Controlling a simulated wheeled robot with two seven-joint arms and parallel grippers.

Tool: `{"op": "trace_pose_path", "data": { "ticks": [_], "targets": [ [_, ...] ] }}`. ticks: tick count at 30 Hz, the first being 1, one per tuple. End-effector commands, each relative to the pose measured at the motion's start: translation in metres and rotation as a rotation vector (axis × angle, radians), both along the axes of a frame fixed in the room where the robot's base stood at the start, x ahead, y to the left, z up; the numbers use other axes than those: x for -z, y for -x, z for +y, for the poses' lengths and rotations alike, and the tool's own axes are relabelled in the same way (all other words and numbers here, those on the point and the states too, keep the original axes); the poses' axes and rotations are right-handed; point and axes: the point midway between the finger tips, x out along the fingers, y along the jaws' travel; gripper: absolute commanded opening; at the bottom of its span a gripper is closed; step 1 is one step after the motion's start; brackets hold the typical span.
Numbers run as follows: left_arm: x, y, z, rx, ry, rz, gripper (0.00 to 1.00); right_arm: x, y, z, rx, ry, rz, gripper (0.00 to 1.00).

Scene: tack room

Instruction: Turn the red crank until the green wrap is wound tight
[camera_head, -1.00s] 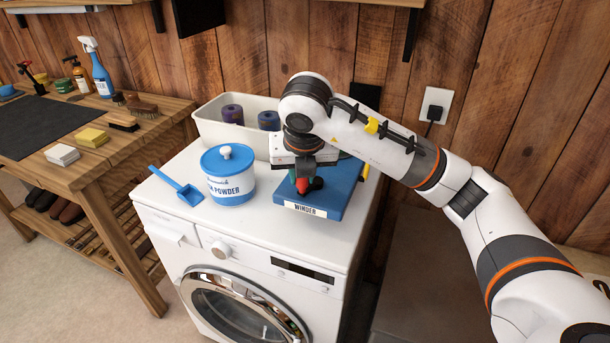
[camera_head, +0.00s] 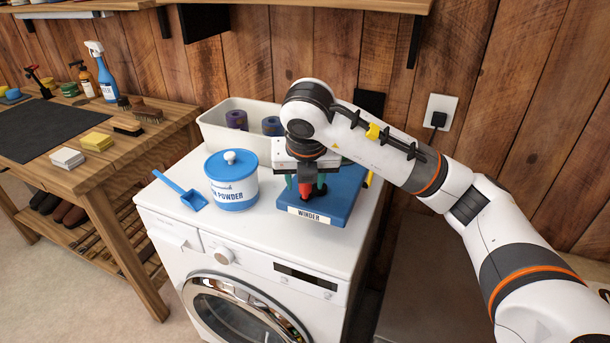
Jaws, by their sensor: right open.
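The blue winder (camera_head: 339,207) sits on top of the white washing machine, with a "WINDER" label on its front edge. The red crank (camera_head: 307,188) shows as a small red piece over the front part of the winder. My right gripper (camera_head: 306,187) points down over the winder, open, with its fingers around the red piece; I cannot tell whether they touch it. My left gripper is not in view.
A white bin (camera_head: 213,127) with rolled wraps stands behind. A wooden bench (camera_head: 75,178) with brushes and bottles is at the left.

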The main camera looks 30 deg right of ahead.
Motion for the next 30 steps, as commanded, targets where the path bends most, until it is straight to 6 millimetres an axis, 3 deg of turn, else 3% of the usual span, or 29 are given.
{"op": "trace_pose_path", "data": {
  "ticks": [5, 18, 24, 30],
  "targets": [
    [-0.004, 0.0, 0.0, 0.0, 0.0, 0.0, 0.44, -0.016, 0.004, 0.002, -0.001, 0.0, -0.005, 0.45],
    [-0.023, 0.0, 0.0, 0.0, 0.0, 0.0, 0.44, -0.096, 0.035, 0.016, -0.001, 0.002, -0.005, 0.45],
    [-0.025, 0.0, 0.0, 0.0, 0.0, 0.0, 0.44, -0.11, 0.041, 0.018, 0.0, 0.0, -0.001, 0.45],
    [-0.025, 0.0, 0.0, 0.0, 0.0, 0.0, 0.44, -0.111, 0.042, 0.019, 0.0, 0.0, 0.0, 0.45]
  ]
}}
